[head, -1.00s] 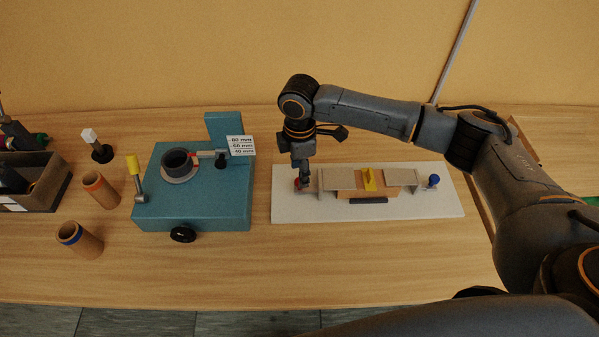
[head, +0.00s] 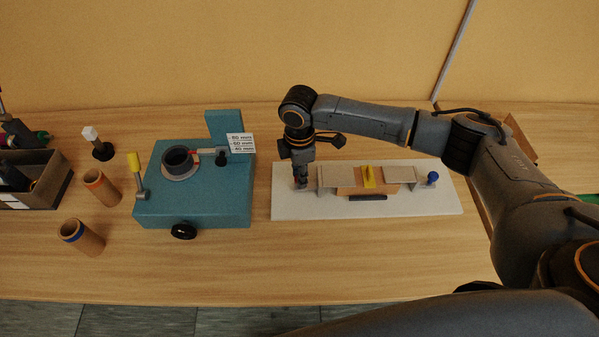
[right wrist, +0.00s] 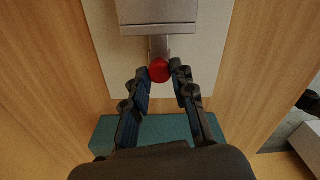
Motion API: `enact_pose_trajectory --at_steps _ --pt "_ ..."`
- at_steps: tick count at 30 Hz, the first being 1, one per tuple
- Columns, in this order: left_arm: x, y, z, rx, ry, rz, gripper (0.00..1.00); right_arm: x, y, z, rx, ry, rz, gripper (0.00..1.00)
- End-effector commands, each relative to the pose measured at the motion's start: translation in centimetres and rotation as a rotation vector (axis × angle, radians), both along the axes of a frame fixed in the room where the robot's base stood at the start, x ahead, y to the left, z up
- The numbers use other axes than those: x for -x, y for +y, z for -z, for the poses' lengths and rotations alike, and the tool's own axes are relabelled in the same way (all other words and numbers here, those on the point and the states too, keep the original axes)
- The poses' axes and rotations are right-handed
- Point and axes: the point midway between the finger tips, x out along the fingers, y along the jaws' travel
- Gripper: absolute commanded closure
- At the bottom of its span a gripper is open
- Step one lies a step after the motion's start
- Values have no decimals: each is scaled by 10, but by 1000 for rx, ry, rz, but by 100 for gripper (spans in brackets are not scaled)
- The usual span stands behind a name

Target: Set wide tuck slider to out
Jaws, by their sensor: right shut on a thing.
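The white board (head: 285,207) carries a tuck fixture. A wide grey plate (head: 335,176) is on its left, a brown block with a yellow piece (head: 369,177) is in the middle, and a grey plate with a blue knob (head: 433,178) is on the right. In the right wrist view, a short stem joins a grey plate (right wrist: 158,12) to a red knob (right wrist: 160,70). My right gripper (head: 301,184) is at the board's left end, its fingertips shut on the red knob. The gripper hides that knob in the head view. My left gripper is out of view.
A teal machine (head: 212,207) with a yellow-handled lever (head: 134,162) stands left of the board. Two brown tubes, a white-topped post (head: 91,133) and a dark bin (head: 50,188) are farther left. Bare table lies in front of the board.

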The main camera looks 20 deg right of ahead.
Motion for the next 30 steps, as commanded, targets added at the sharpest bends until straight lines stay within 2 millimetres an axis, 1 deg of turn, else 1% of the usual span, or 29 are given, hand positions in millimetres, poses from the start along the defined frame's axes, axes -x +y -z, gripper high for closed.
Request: enact_pose_trajectory --at_steps 2,9,11,13,20,21,23,24,30 --pt "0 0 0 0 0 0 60 -1 4 0 -2 1 -1 100" --pt "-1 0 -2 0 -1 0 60 -11 39 0 -3 0 -1 100" --pt "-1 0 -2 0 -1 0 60 -12 44 0 -3 1 0 100" --pt "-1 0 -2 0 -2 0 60 -13 47 0 -2 1 1 100" --pt "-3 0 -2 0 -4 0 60 -13 47 0 -2 2 1 100" --pt "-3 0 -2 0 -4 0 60 -13 47 0 -2 2 1 73" --pt "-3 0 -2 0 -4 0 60 -13 47 0 -1 2 1 61" --pt "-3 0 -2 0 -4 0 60 -13 46 0 -1 2 1 53" --pt "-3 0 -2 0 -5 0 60 -13 46 0 -1 1 1 52"
